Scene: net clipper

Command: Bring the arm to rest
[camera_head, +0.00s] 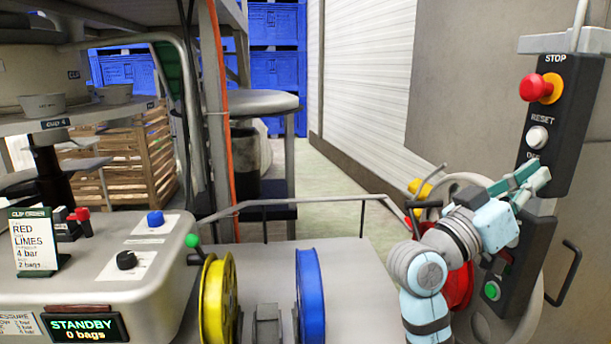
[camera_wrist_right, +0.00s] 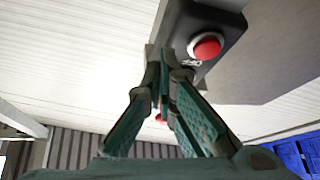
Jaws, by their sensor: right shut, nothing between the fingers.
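My right gripper (camera_head: 535,180) is shut and empty in the head view, at the end of my right arm, which comes up from the bottom right. Its fingers point up and right in front of the dark control box (camera_head: 575,130), just below the reset knob (camera_head: 537,138). I cannot tell whether they touch the box. In the right wrist view the gripper (camera_wrist_right: 168,68) shows its teal fingers close together at the tips, with the box's red button (camera_wrist_right: 206,46) beyond and to the right. My left gripper is not in view.
The red stop button (camera_head: 541,88) is above my right gripper and a green button (camera_head: 492,291) below it. A yellow reel (camera_head: 218,300) and a blue reel (camera_head: 310,300) stand at the front. The left console's screen (camera_head: 84,328) reads STANDBY, 0 bags.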

